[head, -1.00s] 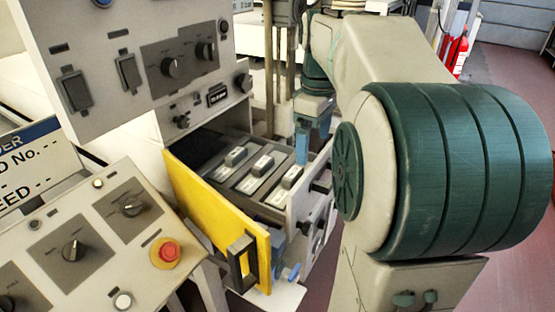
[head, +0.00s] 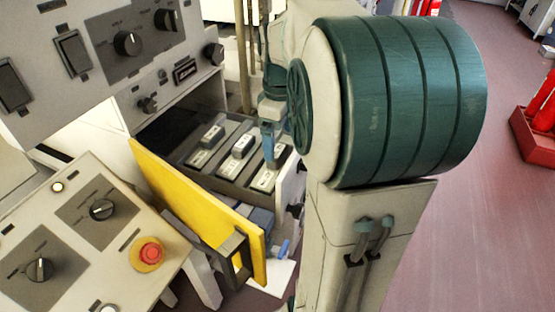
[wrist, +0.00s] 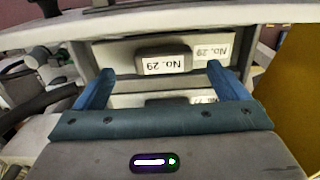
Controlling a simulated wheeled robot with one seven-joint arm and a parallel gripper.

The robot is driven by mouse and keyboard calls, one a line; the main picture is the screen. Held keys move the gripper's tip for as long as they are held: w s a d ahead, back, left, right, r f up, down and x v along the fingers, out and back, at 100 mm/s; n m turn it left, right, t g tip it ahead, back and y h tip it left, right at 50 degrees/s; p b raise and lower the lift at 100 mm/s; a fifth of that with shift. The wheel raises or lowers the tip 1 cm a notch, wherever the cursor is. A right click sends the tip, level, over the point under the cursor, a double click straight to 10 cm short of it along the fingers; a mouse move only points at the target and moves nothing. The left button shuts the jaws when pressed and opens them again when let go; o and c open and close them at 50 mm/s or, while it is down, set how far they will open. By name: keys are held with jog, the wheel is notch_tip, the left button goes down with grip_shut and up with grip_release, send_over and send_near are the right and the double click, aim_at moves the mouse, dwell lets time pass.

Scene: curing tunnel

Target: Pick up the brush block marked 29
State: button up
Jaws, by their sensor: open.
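The brush block marked 29 (wrist: 165,61) is grey with a white label, which reads upside down in the wrist view. It sits in a tray slot whose plate also reads 29, ahead of my fingertips and between their lines. My gripper (wrist: 163,86) is open with nothing between its blue fingers. In the head view my gripper (head: 269,145) points down over the right-hand part of the open drawer (head: 222,178), close to the rightmost block. The labels are too small to read there, so I cannot tell which block is 29.
Other brush blocks (head: 212,134) sit in the drawer. Another labelled plate (wrist: 198,99) is partly hidden behind my gripper. The yellow drawer front (head: 190,205) stands at the near side, with a control desk (head: 75,240) left and a switch panel (head: 110,50) above.

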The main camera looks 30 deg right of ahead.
aim_at(277, 151)
jog(key=f, duration=0.4)
jog(key=shift+a+f, duration=0.15)
jog(key=shift+a, duration=0.15)
jog(key=c, duration=1.1)
jog(key=shift+c, duration=0.2)
